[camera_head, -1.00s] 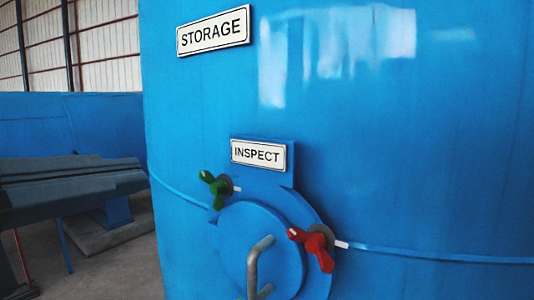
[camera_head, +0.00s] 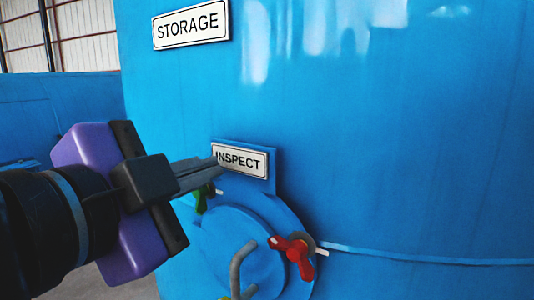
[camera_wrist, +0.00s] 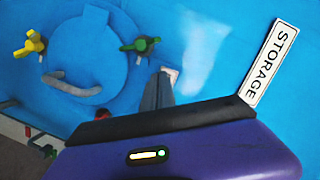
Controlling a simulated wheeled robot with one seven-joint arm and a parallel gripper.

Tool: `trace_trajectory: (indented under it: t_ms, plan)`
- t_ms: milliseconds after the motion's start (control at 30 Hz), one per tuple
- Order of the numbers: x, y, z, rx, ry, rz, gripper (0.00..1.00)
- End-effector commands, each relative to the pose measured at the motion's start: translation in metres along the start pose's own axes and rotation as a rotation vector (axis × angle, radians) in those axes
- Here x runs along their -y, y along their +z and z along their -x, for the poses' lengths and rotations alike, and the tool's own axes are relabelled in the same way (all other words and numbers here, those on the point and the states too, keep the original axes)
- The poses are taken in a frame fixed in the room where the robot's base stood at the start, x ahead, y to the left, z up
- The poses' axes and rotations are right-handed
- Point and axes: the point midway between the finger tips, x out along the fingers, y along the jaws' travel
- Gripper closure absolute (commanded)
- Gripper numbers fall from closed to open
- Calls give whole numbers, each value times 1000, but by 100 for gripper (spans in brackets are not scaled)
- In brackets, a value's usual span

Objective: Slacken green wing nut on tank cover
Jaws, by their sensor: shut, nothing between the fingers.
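The round blue tank cover (camera_head: 215,235) sits on the big blue tank. The green wing nut (camera_head: 201,200) is at the cover's upper left in the head view, partly hidden behind my gripper's fingers. In the wrist view the green wing nut (camera_wrist: 140,45) shows clear at the cover's right edge. My gripper (camera_head: 213,168) is shut and empty. Its fingertips appear just above the green nut and overlap the left end of the INSPECT sign in the head view. In the wrist view the fingers (camera_wrist: 158,90) point up, below and apart from the nut.
A red wing nut (camera_head: 297,250) sits at the cover's right, and a yellow wing nut (camera_wrist: 30,43) shows in the wrist view. A bent grey handle (camera_head: 238,268) juts from the cover. The INSPECT sign (camera_head: 243,161) and STORAGE sign (camera_head: 191,25) are above.

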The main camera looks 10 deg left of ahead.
Motion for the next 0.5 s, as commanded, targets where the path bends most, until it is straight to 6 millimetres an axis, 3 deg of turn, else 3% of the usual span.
trace_trajectory:
  t_ms: [33, 200, 500]
  plan:
    - [3, 11, 2, 6, -2, 12, 100]
    - [2, 29, -3, 4, -2, 8, 100]
    - [0, 37, -5, 4, -3, 4, 100]
